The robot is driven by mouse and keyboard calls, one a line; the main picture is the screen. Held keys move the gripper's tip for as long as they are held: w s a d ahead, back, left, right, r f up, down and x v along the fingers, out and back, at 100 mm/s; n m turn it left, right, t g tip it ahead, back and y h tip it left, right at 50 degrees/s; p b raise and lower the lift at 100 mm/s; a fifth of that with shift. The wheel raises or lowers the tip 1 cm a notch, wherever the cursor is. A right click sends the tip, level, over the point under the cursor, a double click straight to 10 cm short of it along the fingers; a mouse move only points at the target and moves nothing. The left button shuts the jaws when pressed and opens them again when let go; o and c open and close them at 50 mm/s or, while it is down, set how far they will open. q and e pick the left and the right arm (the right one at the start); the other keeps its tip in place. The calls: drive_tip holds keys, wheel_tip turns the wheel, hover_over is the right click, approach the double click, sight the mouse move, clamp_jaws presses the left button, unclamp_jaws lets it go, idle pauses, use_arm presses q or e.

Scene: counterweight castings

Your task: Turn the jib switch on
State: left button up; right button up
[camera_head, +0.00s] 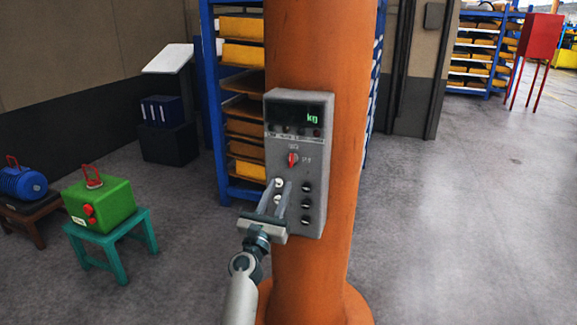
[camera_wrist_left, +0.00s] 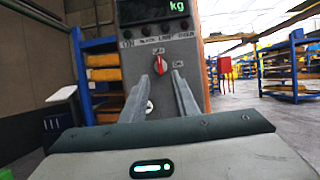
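A grey control box (camera_head: 300,165) is mounted on the orange column (camera_head: 345,180). Its red rotary switch (camera_head: 293,159) sits below a dark display (camera_head: 300,115) reading "kg". In the left wrist view the red switch (camera_wrist_left: 160,64) lies ahead of the fingers, its handle close to upright. My left gripper (camera_head: 274,188) is in front of the box, below the switch. Its two fingers are apart with nothing between them; in the left wrist view the gripper (camera_wrist_left: 168,70) also shows open. Whether a fingertip touches the box I cannot tell. My right gripper is not in view.
A green block (camera_head: 108,205) with a red handle stands on a teal stool (camera_head: 110,237) at left, near a blue cylinder (camera_head: 25,183) on a brown stool. A blue rack (camera_head: 213,100) with yellow bins is behind the column. The floor (camera_head: 460,220) at right is clear.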

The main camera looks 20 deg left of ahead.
sight(290, 162)
use_arm(q)
drive_tip(key=x, duration=0.9)
drive_tip(key=shift+w, duration=0.25)
clamp_jaws()
